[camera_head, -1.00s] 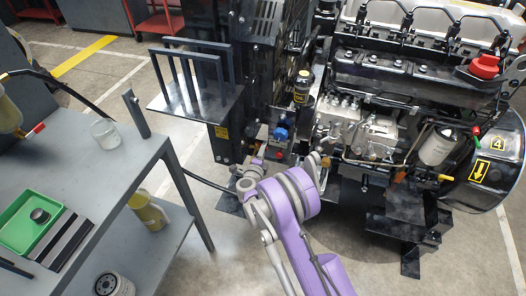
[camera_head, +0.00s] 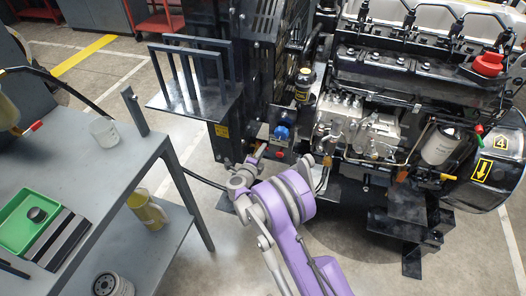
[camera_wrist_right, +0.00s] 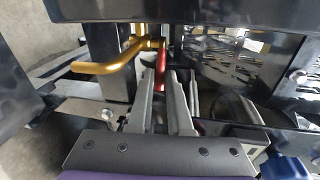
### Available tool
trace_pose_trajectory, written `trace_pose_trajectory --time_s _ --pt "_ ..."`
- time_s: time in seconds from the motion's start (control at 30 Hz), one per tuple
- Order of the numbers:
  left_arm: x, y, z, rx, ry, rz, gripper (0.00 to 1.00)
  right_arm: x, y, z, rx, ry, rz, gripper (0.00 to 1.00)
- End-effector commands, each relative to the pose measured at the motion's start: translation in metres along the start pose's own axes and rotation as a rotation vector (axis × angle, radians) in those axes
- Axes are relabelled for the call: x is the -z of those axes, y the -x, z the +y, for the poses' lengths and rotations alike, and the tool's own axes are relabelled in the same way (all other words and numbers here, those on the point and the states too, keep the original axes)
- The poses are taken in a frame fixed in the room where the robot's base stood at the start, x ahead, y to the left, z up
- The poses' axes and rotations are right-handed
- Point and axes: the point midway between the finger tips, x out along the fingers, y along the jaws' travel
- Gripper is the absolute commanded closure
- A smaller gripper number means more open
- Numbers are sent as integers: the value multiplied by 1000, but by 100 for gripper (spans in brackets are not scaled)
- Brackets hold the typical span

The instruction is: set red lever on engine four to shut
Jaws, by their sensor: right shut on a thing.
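The red lever (camera_wrist_right: 162,68) shows in the right wrist view, beside a yellow-gold handle (camera_wrist_right: 112,62). My right gripper (camera_wrist_right: 168,92) is shut on the red lever, with its fingertips around the lever's lower part. In the head view my right gripper (camera_head: 250,160) is low beside the dark frame at the left end of the engine, and its fingers are small and hard to make out. The engine (camera_head: 400,80) carries a yellow number 4 label at the right. My left gripper is not in view.
A blue knob (camera_head: 281,132) sits just right of my right gripper. A dark metal rack (camera_head: 200,100) juts out above and left. Floor between is clear.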

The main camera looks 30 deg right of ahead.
Motion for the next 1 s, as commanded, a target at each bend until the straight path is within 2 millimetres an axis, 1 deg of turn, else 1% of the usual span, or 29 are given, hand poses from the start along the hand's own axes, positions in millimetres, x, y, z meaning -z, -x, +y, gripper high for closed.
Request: trace_pose_trajectory --time_s 0.03,0.2,0.5,0.77,1.0 --pt "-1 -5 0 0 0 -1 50 -3 1 2 3 -4 32 100" --pt "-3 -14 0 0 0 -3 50 -8 5 3 13 -27 153 100" --pt "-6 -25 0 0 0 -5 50 -16 9 4 26 -60 332 100" --pt "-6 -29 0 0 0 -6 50 -19 10 3 33 -75 408 100" --pt "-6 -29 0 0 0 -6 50 -20 10 3 34 -77 419 100"
